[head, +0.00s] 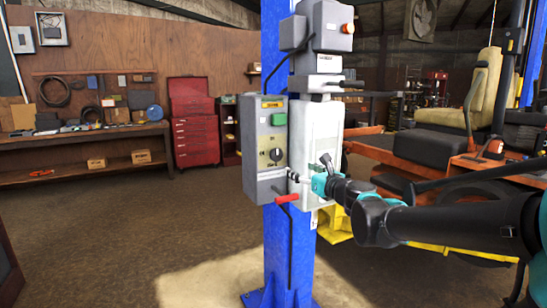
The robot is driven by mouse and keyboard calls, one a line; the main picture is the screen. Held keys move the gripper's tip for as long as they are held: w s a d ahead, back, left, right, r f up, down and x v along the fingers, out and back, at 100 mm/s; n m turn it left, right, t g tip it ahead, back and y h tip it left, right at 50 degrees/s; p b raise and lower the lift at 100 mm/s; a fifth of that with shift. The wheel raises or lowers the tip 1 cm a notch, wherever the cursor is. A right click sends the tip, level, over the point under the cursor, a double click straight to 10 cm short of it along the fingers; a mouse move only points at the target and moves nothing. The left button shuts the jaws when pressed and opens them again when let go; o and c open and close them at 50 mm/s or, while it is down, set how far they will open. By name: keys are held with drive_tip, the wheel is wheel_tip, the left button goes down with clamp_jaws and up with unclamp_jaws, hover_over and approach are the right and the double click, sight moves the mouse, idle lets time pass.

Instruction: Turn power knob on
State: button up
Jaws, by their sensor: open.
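The power knob (276,155) is a small round dark dial on the front of a grey control box (255,185). A green button (279,120) sits above it, with yellow labels at the top and around the knob. The control box is fixed to a blue lift post (275,260). My gripper (308,168) is open, just right of and slightly below the knob, in front of the white housing beside the box. It appears apart from the knob; the exact depth gap is hard to tell. The knob is not covered, but its pointer is too small to read.
A workbench (90,140) and a red tool chest (194,125) stand behind. The floor left of the post is clear.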

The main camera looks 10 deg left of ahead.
sight(277, 155)
drive_tip(key=shift+m, duration=0.3)
drive_tip(key=x, duration=1.7)
drive_tip(key=shift+w+r, duration=0.35)
drive_tip(key=c, duration=1.2)
drive_tip(key=shift+o, duration=0.2)
